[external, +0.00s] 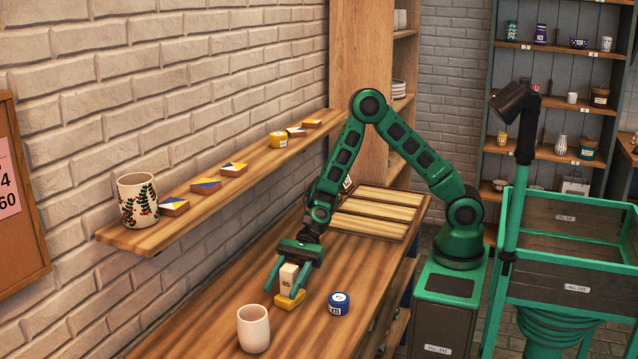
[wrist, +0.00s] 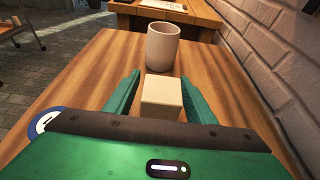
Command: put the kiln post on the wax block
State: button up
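The kiln post (external: 288,278) is a pale beige upright block. In the external view its lower end is at the yellow wax block (external: 291,301), which lies on the bench; it looks upright on top of it. My gripper (external: 287,280) points down with a green finger on each side of the post. In the wrist view the post's top (wrist: 161,92) shows between the two fingers (wrist: 160,92), with narrow gaps beside it, so the gripper looks open around the post. The wax block is hidden in the wrist view.
A white cup (external: 253,329) stands on the bench in front of the post. A blue round jar (external: 339,303) stands to the right. A slatted wooden rack (external: 375,213) lies behind. A wall shelf (external: 150,237) with a mug (external: 138,199) and several tiles runs along the left.

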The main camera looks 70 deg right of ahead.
jog(key=v, duration=1.2)
